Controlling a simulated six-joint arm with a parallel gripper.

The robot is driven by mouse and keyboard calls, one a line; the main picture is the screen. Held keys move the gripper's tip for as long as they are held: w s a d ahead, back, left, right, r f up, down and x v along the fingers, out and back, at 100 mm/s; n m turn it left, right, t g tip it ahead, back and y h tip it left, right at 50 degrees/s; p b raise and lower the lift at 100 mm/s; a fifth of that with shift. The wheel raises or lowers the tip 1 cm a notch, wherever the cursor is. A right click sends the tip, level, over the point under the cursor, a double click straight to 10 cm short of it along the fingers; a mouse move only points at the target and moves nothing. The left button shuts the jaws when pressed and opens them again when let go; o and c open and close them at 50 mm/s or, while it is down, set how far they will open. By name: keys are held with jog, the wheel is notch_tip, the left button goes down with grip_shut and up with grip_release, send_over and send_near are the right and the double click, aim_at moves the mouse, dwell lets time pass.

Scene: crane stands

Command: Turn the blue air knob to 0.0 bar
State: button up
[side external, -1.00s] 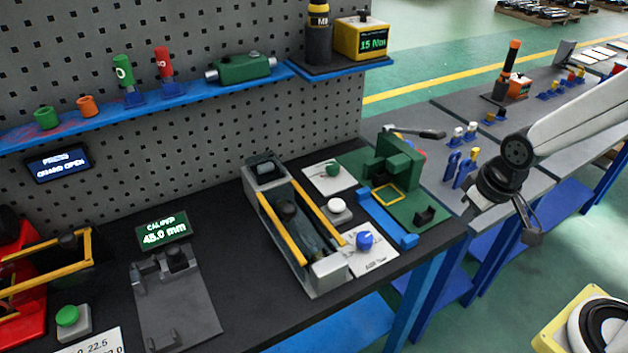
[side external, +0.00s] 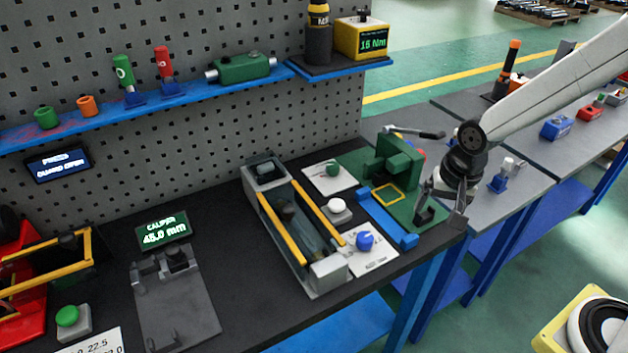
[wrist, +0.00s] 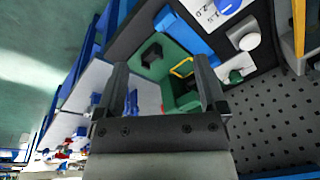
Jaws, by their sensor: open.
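The blue air knob (side external: 365,240) sits on a white dial plate (side external: 372,262) near the front right of the dark bench. In the wrist view the blue knob (wrist: 228,6) shows at the top edge, on its white plate (wrist: 205,14). My gripper (side external: 445,212) hangs above the right end of the bench, near the green fixture's front corner, to the right of the knob and apart from it. In the wrist view its two fingers (wrist: 160,90) stand wide apart with nothing between them. The dial's markings are too small to read.
A green fixture (side external: 398,160) with an upright block stands between my gripper and the pegboard. A blue bar (side external: 387,217) lies between gripper and knob. A white button (side external: 337,205), a green knob (side external: 333,169) and a yellow-railed press (side external: 300,240) are close to the blue knob.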

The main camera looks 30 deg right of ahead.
jog(key=w+a+f+m, duration=0.2)
jog(key=w+a+m, duration=0.25)
jog(key=m, duration=0.45)
jog(key=m+g, duration=0.2)
jog(key=m, duration=0.8)
send_over(365, 237)
jog(key=shift+f, duration=1.8)
jog(key=shift+f, duration=0.1)
jog(key=shift+f, duration=3.8)
jog(key=shift+c, duration=0.2)
grip_shut()
